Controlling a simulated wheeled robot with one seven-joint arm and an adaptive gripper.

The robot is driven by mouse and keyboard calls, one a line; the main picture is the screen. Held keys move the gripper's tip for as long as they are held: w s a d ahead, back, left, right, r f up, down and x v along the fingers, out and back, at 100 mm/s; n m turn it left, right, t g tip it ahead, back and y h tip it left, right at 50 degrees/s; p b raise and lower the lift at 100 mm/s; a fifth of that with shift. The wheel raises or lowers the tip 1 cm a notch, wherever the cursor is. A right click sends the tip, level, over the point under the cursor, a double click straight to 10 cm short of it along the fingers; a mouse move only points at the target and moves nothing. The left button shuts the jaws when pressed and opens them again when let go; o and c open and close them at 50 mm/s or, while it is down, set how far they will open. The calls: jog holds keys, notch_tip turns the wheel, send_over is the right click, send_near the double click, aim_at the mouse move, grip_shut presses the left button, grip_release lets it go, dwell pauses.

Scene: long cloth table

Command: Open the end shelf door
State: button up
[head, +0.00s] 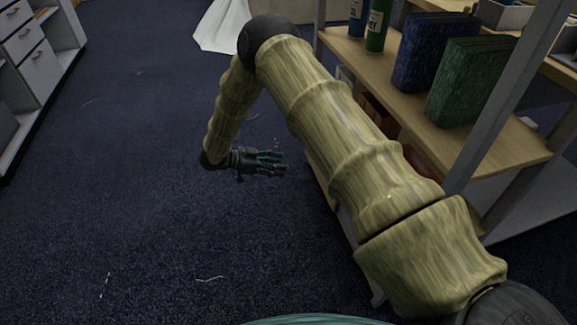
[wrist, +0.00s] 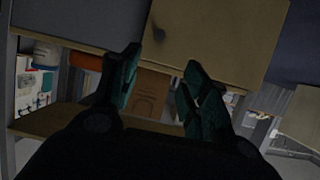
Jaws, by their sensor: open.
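My gripper (head: 282,162) is low over the blue carpet in the head view, left of the open shelf unit (head: 520,160). Its fingers are spread and empty in the wrist view (wrist: 162,64). A tan wooden panel (wrist: 230,38) fills the upper middle of the wrist view, beyond the fingertips. It may be the end shelf door, but I cannot tell for certain. A small dark spot (wrist: 158,34) near its left edge may be a knob. The fingers appear apart from the panel. No door is clear in the head view; my arm hides part of the shelf's lower side.
White drawers (head: 38,70) stand at far left. A white cloth (head: 222,25) hangs at the back. The carpet (head: 110,200) at left is mostly clear.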

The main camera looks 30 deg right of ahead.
jog(key=shift+v, duration=1.6)
jog(key=s+f+n+t+y, duration=0.6)
jog(key=s+f+n+t, duration=0.3)
jog(key=s+f+n, duration=0.55)
jog(key=s+a+f+n+g+y, duration=0.1)
jog(key=s+a+n+g+y, duration=0.25)
jog(key=s, duration=1.25)
jog(key=s+a+n+g+y, duration=0.2)
jog(key=s+a+g+y, duration=0.15)
jog(key=s, duration=1.15)
notch_tip(320, 180, up, 31)
jog(key=t+p, duration=0.1)
jog(key=p, duration=3.1)
jog(key=shift+d, duration=0.25)
